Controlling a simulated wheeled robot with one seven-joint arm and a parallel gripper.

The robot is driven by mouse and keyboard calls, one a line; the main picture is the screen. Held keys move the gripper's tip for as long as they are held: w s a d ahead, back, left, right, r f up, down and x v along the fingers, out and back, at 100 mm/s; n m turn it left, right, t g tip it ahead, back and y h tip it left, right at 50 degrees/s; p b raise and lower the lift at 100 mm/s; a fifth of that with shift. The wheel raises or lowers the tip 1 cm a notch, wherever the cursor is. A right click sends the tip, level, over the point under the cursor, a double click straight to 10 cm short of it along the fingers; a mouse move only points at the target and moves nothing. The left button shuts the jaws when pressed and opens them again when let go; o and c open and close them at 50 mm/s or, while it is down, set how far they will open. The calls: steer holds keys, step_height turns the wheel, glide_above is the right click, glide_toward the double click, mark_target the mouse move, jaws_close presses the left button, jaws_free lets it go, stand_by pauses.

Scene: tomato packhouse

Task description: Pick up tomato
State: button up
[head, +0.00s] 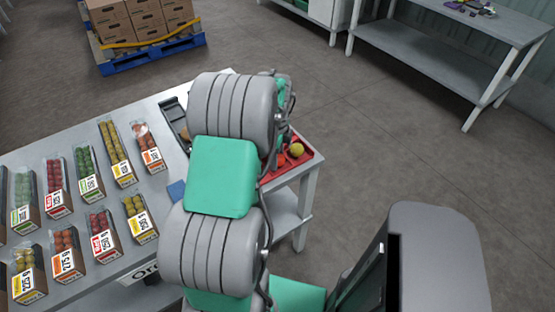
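A yellow tomato (296,150) lies in a red tray (309,160) at the right end of the packing table. A red-orange tomato (280,160) lies just left of it, partly hidden behind my arm. My arm rises through the middle of the view and covers much of the tray's left side. My gripper is hidden behind the arm, so its distance to the tomatoes does not show.
Several labelled packs of small tomatoes (91,172) stand in rows on the grey table (158,190). A dark tray (174,117) lies left of my arm. Boxes (145,18) on a blue pallet (150,55) stand behind. Floor (370,150) to the right is clear, up to a bench (440,64).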

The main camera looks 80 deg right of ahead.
steer(key=c, duration=0.5)
